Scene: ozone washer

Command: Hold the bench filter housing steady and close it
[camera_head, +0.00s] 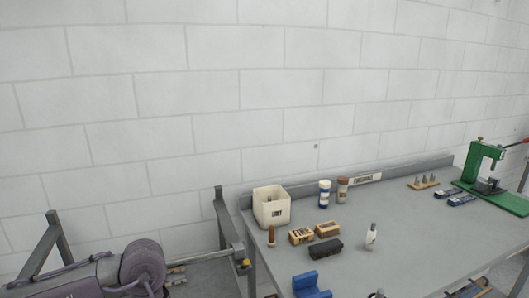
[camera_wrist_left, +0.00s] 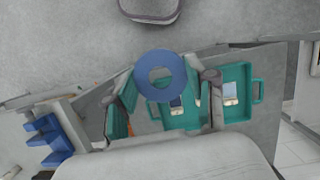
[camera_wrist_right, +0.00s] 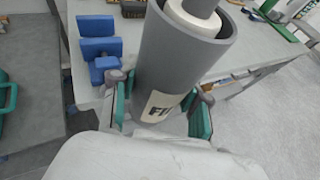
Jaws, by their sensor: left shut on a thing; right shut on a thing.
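In the right wrist view a grey cylindrical filter housing (camera_wrist_right: 175,60) with a partly hidden label stands open at the top. A white cartridge (camera_wrist_right: 194,18) shows inside its mouth, with a grey part rising from it. My right gripper (camera_wrist_right: 162,112) is shut on the housing's body, with green pads on either side. In the left wrist view a blue ring-shaped cap (camera_wrist_left: 160,60) lies between the fingers of my left gripper (camera_wrist_left: 168,82), which is shut on it. No seated contact between cap and housing shows. Neither gripper is clearly visible in the head view.
A blue stepped stand (camera_head: 308,284) sits near the bench's front edge, close to the housing in the right wrist view (camera_wrist_right: 100,45). The bench (camera_head: 350,265) also holds a white bin (camera_head: 270,208), bottles, brushes and a green press (camera_head: 478,165). A green tray (camera_wrist_left: 253,92) lies below.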

